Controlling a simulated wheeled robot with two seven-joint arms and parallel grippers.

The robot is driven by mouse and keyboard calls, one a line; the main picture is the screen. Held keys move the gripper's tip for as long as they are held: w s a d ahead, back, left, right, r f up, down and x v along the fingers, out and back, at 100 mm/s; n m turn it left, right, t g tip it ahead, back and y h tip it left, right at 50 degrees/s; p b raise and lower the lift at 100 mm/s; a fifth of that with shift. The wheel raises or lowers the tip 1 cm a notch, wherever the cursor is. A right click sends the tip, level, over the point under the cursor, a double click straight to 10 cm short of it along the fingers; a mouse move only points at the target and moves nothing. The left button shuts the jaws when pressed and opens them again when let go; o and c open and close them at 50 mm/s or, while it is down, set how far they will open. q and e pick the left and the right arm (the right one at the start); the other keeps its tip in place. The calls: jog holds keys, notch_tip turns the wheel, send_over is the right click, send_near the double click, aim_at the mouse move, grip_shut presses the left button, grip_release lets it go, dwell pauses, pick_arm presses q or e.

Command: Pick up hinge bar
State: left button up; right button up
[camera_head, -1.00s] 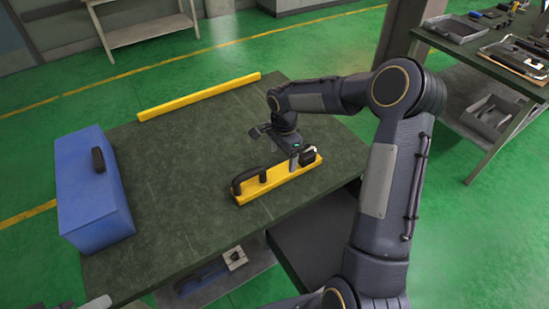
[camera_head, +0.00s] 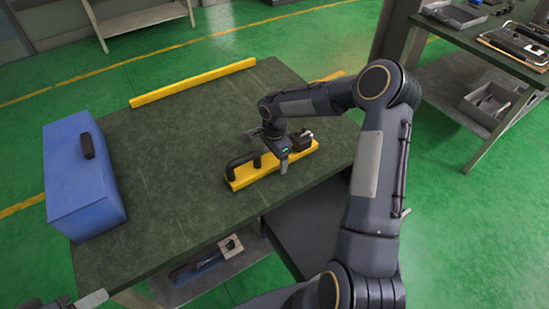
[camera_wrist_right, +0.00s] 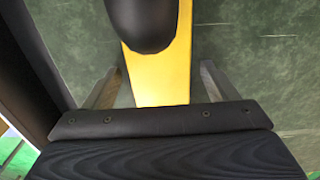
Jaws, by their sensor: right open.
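The hinge bar is a yellow bar (camera_head: 247,177) with a black loop handle near its left end and a dark block at its right end. It lies on the dark green table top (camera_head: 175,145). My right gripper (camera_head: 282,170) is at the bar, between the handle and the dark block. In the right wrist view the bar (camera_wrist_right: 158,75) runs between the two open, spread fingers, with a gap on each side. A rounded black part covers its upper portion there. A grey tip (camera_head: 92,299) at the bottom left edge may be my left gripper; its jaws cannot be made out.
A blue box (camera_head: 82,180) with a black handle stands at the table's left. A long yellow bar (camera_head: 192,83) lies along the far edge. Another yellow piece (camera_head: 327,76) shows behind my right arm. The table's middle is clear. A second table stands at the right.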

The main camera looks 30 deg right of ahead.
jog(key=c, duration=1.6)
grip_shut()
jog(key=shift+r, duration=0.2)
